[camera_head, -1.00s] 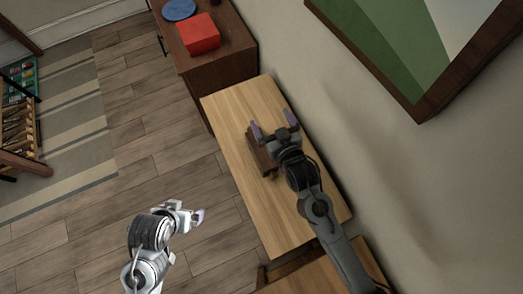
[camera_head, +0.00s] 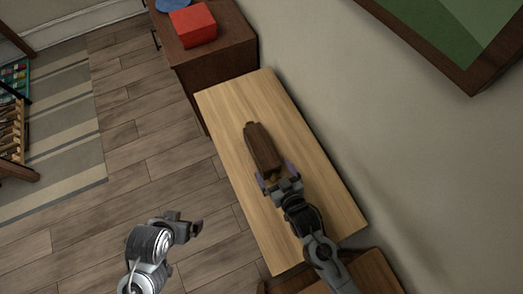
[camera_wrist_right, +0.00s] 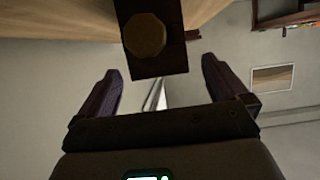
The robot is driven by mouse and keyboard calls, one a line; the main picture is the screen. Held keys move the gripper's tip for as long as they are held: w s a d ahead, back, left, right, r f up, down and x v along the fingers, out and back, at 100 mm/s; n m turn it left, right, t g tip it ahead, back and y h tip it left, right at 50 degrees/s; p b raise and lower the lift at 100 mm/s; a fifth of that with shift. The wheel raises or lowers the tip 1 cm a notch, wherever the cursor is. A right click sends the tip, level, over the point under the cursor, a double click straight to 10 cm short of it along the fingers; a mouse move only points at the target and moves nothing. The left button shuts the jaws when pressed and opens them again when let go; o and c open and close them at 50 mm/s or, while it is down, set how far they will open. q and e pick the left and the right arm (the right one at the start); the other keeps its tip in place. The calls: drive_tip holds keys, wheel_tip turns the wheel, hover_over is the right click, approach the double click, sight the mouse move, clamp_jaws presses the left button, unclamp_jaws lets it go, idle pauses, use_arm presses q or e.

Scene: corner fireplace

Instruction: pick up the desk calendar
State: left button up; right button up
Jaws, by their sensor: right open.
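The desk calendar seems to be the brown block-shaped object (camera_head: 262,150) lying on the light wooden table. In the right wrist view a dark brown end with a lighter eight-sided knob (camera_wrist_right: 145,36) shows ahead, between the lines of the fingers. My right gripper (camera_head: 276,174) is open at the near end of the brown object, one finger to each side. Whether the fingers touch it, I cannot tell. My left gripper (camera_head: 194,227) is over the floor left of the table, away from the object; its jaw gap is unclear.
A dark wooden cabinet (camera_head: 219,69) with a red box (camera_head: 193,26) and a blue round item (camera_head: 174,4) stands beyond the table. The wall with a framed picture (camera_head: 440,35) runs along the right. The table top around the brown object is bare.

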sight(268, 161)
drive_tip(key=shift+b+x, duration=0.5)
drive_tip(key=shift+x, duration=2.25)
drive_tip(key=shift+w+r, duration=0.1)
drive_tip(key=shift+d, duration=0.1)
drive_tip(key=c, duration=1.1)
drive_tip(key=shift+c, duration=0.4)
drive_tip(key=shift+r, duration=0.15)
